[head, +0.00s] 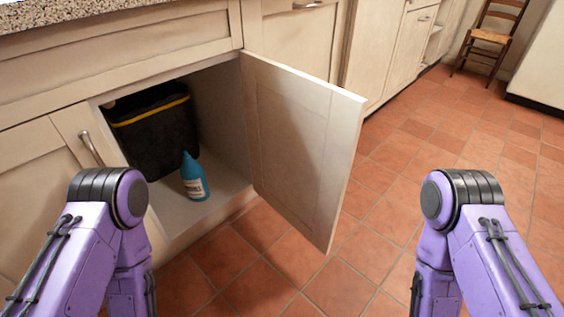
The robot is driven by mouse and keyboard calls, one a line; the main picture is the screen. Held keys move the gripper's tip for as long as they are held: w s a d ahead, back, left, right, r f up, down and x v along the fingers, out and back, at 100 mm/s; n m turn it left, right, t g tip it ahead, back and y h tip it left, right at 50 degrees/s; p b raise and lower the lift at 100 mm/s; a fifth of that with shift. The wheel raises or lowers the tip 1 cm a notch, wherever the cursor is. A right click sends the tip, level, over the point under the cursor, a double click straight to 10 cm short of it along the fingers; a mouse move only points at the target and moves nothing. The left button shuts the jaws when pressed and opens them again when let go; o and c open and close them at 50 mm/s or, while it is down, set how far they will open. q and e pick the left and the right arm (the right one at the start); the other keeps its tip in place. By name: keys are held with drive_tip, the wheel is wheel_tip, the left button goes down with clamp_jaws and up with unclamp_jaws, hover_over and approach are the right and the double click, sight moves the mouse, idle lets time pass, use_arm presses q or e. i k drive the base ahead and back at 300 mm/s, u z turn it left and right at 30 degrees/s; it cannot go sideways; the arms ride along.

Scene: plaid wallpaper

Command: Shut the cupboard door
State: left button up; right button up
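The cupboard door (296,145) is a pale wooden panel. It stands wide open, hinged at the right side of the cupboard opening and swung out over the floor. Inside the cupboard (222,172) are a black bin (152,135) with a yellow band and a blue bottle (193,178) standing upright near the front. My two purple arms show at the lower left and lower right, on either side of the door and apart from it. Both grippers are out of view below the frame.
A closed cupboard front with a metal handle (91,149) is left of the opening. A granite countertop (60,12) is above. Red tiled floor (400,170) is clear to the right of the door. A wooden chair (490,38) stands far back right, near a white unit (540,60).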

sight(304, 129)
drive_tip(key=u, duration=3.75)
drive_tip(key=k, duration=2.65)
drive_tip(key=z, duration=1.65)
drive_tip(key=i, duration=1)
drive_tip(key=z, duration=0.05)
